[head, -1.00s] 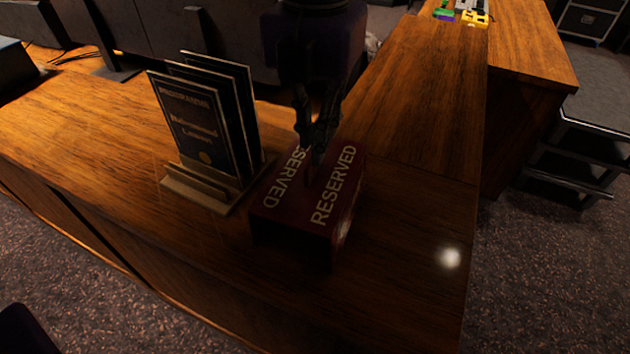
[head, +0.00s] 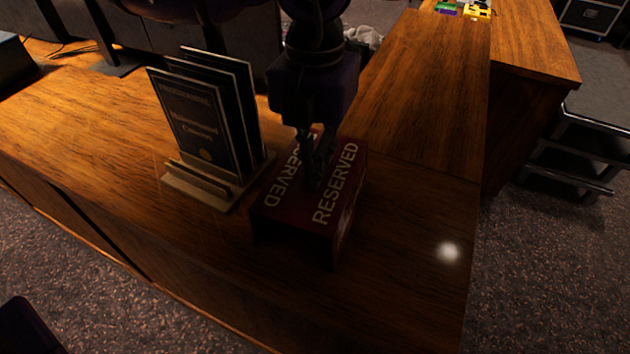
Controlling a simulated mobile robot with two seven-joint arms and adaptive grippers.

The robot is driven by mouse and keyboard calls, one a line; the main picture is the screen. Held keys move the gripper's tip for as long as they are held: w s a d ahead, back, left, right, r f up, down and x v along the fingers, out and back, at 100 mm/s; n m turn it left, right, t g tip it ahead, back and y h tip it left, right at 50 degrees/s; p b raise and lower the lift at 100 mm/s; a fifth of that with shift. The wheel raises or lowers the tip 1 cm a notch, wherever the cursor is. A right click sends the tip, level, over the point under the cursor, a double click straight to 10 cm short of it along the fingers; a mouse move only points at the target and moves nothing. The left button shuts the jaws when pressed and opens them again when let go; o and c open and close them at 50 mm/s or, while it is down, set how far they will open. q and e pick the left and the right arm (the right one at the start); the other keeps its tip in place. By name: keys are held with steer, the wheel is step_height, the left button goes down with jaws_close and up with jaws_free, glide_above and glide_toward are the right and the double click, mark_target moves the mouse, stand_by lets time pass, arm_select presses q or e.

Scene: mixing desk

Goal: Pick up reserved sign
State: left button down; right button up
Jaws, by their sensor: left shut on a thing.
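The reserved sign (head: 338,200) is a dark red, tent-like block with "RESERVED" in pale letters on two faces. It is on the wooden desk (head: 420,270), near the corner, just right of a programme holder. My left gripper (head: 314,180) comes down from above and is shut on the sign's upper part; its fingers are dark and hide part of the lettering. I cannot tell whether the sign's base touches the desk. My right gripper is not in view.
The programme holder (head: 200,188) with several dark booklets (head: 205,130) stands close to the left of the sign. Small coloured items (head: 478,12) lie far back on the desk. Steps (head: 570,160) stand at the right. The desk right of the sign is clear.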

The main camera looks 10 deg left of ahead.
arm_select(q)
steer(key=shift+w+r, duration=0.1)
steer(key=shift+r, duration=0.5)
step_height(320, 180, up, 2)
steer(key=shift+r, duration=0.15)
steer(key=s+d+r, duration=0.2)
steer(key=s+r, duration=0.2)
steer(key=s, duration=0.2)
steer(key=s+d+r, duration=0.2)
steer(key=s+r, duration=0.3)
steer(key=s, duration=0.2)
steer(key=shift+s+d+r, duration=0.15)
steer(key=shift+d+r, duration=0.1)
steer(key=shift+d, duration=0.15)
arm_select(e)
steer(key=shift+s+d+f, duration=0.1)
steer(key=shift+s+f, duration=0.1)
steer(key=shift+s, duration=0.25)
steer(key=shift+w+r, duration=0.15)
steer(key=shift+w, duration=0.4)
